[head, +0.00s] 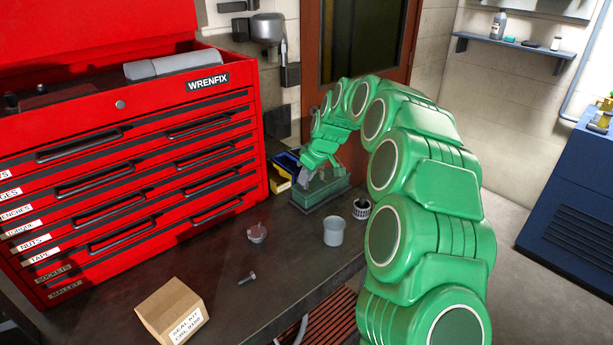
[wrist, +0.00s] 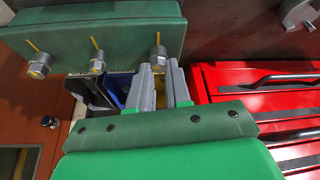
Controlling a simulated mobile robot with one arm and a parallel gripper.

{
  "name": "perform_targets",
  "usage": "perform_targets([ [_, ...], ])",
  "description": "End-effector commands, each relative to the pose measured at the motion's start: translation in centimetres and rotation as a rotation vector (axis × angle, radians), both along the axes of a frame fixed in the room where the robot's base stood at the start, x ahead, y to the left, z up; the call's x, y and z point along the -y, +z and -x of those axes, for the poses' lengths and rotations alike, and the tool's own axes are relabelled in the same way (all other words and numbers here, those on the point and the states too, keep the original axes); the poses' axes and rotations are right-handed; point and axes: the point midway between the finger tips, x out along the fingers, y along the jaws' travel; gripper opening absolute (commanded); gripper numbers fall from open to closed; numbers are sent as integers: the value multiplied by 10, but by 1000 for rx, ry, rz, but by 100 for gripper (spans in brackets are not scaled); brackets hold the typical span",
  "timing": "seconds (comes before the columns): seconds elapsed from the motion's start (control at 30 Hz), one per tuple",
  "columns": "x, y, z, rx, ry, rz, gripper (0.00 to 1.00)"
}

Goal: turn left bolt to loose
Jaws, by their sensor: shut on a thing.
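A green motor block (head: 322,190) stands on the dark bench, and it fills the upper left of the wrist view (wrist: 60,20). Three hex bolts with yellow marks show on it: one at the wrist view's left (wrist: 40,65), a middle bolt (wrist: 98,63) and a right bolt (wrist: 158,53) on the red chest side. That side is left in the head view. My gripper (wrist: 160,68) is shut on this right bolt, with one grey finger on each side. In the head view my gripper (head: 305,178) is at the block's left part, and the bolts are not clear there.
A red tool chest (head: 230,120) stands close left of the block. Blue and yellow bins (head: 284,168) are behind it. A grey cup (head: 334,231), a dark ribbed cup (head: 361,209), a loose bolt (head: 248,278) and a cardboard box (head: 171,312) sit on the bench (head: 215,290).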

Motion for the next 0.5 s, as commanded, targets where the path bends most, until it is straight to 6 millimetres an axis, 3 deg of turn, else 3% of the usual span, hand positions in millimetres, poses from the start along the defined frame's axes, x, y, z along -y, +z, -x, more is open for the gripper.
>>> perform_targets([
  [0.5, 0, -8, 2, -12, 64, 6, 0],
])
